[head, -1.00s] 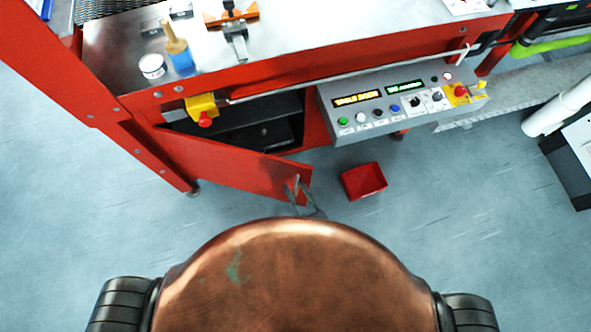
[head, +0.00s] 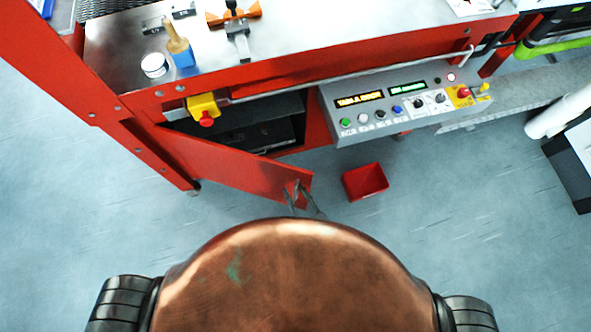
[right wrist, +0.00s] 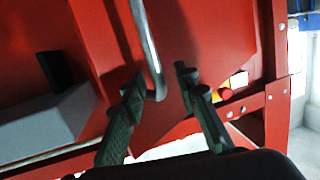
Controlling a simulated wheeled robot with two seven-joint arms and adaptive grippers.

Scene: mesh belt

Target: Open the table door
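The red table door (head: 235,172) under the table stands ajar, swung out toward me, and a dark interior (head: 245,122) shows behind it. Its metal handle (right wrist: 148,45) is a bent bar near the door's free edge. My right gripper (head: 297,190) is at that edge in the head view. In the right wrist view the fingers of my right gripper (right wrist: 160,78) are apart, with the handle's bent end between them, closer to the left finger. I cannot tell whether that finger touches it. My left gripper is out of view.
A grey control panel (head: 410,117) with buttons juts out right of the opening. A red bin (head: 365,181) is on the floor right of the door. A yellow box with a red button (head: 203,106) hangs above the door. Floor left of the door is clear.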

